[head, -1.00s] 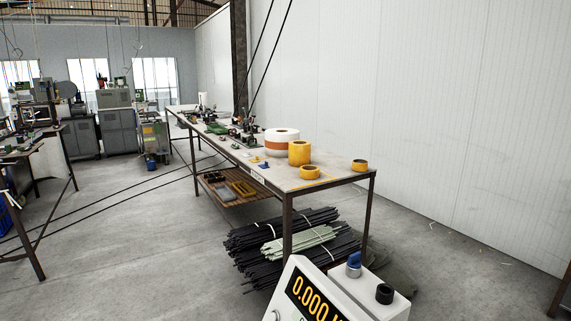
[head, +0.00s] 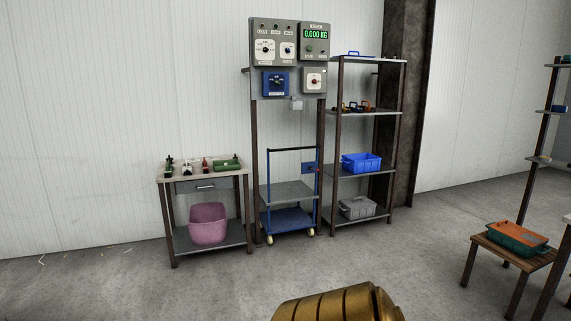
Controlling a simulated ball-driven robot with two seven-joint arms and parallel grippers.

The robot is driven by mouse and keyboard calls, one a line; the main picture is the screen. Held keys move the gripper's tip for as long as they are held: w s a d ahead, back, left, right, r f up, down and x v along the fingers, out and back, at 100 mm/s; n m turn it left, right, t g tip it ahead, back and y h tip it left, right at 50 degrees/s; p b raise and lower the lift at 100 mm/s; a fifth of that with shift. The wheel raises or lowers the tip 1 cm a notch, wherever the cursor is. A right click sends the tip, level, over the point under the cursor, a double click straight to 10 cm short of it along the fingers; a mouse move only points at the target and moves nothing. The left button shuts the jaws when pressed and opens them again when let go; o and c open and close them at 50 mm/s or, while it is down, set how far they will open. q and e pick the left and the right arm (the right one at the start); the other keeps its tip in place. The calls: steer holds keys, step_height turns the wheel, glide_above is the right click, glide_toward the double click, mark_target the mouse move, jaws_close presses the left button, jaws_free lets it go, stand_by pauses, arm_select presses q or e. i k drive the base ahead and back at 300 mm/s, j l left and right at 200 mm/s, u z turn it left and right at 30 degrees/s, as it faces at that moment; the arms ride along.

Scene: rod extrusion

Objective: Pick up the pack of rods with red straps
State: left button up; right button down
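No pack of rods with red straps shows in the head view now. Neither of my grippers is in view, so I cannot see whether they are open or shut.
A small table (head: 202,178) with a pink tub (head: 208,224), a blue cart (head: 288,218) under a control panel (head: 289,58), and a shelf rack (head: 366,113) stand along the wall. A low wooden stool (head: 511,252) with a bin is right. A ribbed golden object (head: 338,303) is at the bottom edge. Open floor lies between.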

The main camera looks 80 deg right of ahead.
mark_target(206, 169)
steer(key=l+z, duration=0.15)
steer(key=z, duration=1.95)
steer(key=i+z, duration=0.3)
steer(key=i, duration=3.9)
